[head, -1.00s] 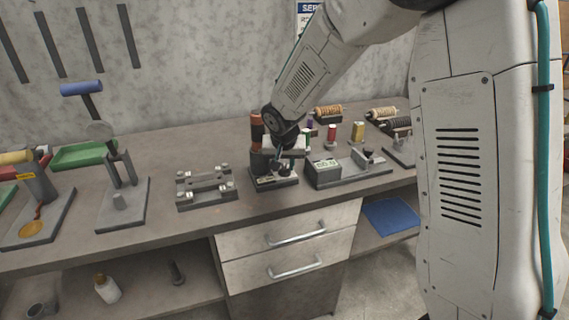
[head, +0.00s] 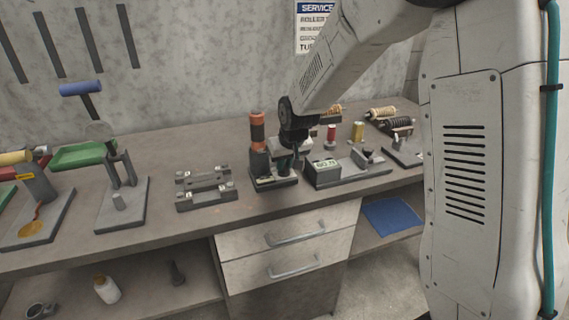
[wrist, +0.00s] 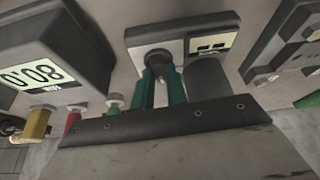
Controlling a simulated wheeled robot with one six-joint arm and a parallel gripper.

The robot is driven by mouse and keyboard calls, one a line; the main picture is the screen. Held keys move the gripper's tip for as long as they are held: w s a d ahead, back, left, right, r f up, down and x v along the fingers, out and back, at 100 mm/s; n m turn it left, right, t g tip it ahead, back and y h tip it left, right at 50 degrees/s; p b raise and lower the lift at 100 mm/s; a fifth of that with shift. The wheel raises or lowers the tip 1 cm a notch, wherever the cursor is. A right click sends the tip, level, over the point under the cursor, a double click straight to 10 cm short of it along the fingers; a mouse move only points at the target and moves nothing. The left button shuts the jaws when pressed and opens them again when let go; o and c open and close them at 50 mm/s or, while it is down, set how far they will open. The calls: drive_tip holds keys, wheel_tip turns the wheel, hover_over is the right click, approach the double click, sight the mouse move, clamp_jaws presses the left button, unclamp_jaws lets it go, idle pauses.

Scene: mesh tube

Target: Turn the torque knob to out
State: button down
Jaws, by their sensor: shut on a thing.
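The knob (wrist: 158,57) is a dark round piece on the light plate of a small tester in the wrist view. My gripper (wrist: 160,76) has its two teal fingers shut on the knob. A small label panel (wrist: 212,43) with two pale marks lies beside the knob, and I cannot read it. In the head view, the tester's dark base (head: 276,184) stands on the bench and my gripper (head: 287,167) reaches down onto it. The knob is hidden there behind my gripper, so its setting cannot be read.
An orange and black cylinder (head: 257,132) stands close to the left of my gripper. A unit with a digital display (head: 326,170) is just to the right. A grey fixture (head: 206,190) lies to the left. Small spools (head: 357,131) stand behind.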

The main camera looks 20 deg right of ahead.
drive_tip(key=n, duration=0.2)
drive_tip(key=n+y, duration=0.2)
drive_tip(key=n, duration=0.1)
drive_tip(key=shift+d+n+g, duration=0.25)
drive_tip(key=shift+n+g, duration=0.05)
drive_tip(key=n+g, duration=0.1)
drive_tip(key=n, duration=0.1)
drive_tip(key=n+y, duration=0.1)
drive_tip(key=n, duration=0.2)
drive_tip(key=shift+w+d+g, duration=0.1)
drive_tip(key=shift+w+g, duration=0.05)
drive_tip(key=shift+g, duration=0.25)
drive_tip(key=shift+n, duration=0.4)
drive_tip(key=c, duration=1.4)
unclamp_jaws()
drive_tip(key=v, duration=0.7)
drive_tip(key=shift+d+r+y, duration=0.3)
